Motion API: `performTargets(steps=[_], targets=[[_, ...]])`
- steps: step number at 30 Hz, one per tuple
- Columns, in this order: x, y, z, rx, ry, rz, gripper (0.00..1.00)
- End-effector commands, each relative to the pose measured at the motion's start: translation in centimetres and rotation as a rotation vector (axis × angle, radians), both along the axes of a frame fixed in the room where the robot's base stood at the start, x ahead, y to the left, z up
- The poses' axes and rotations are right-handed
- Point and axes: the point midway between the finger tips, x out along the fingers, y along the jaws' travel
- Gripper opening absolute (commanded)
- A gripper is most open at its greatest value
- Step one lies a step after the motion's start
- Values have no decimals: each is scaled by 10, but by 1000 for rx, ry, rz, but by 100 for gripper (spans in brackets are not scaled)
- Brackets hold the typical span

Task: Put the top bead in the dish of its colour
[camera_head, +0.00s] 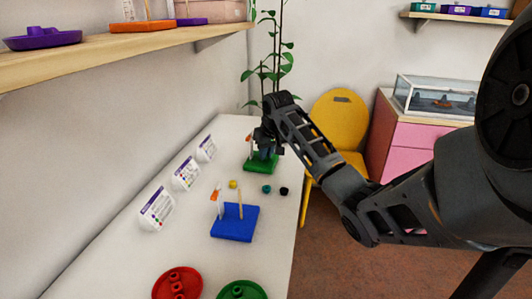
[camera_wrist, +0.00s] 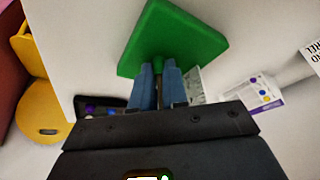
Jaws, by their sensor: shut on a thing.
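My gripper (camera_head: 266,146) is over the green board (camera_head: 261,164) at the far end of the table. In the wrist view the blue fingers of my gripper (camera_wrist: 158,78) are shut on a small green bead (camera_wrist: 158,64), seen against the green board (camera_wrist: 170,32). The fingers hide much of the bead, and I cannot tell whether it is still around a peg. A red dish (camera_head: 165,284) and a green dish (camera_head: 228,292) lie at the near end of the table, partly cut off by the frame.
A blue board (camera_head: 234,226) with upright pegs stands mid-table. Several cards (camera_head: 157,208) stand along the wall. A yellow chair (camera_head: 340,120) is beyond the table.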

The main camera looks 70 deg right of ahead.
Motion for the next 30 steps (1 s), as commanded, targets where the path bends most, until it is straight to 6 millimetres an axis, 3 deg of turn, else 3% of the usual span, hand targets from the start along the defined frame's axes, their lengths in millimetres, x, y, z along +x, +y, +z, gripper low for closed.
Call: performTargets(steps=[30], targets=[[0, 0, 41, 0, 0, 1, 0]])
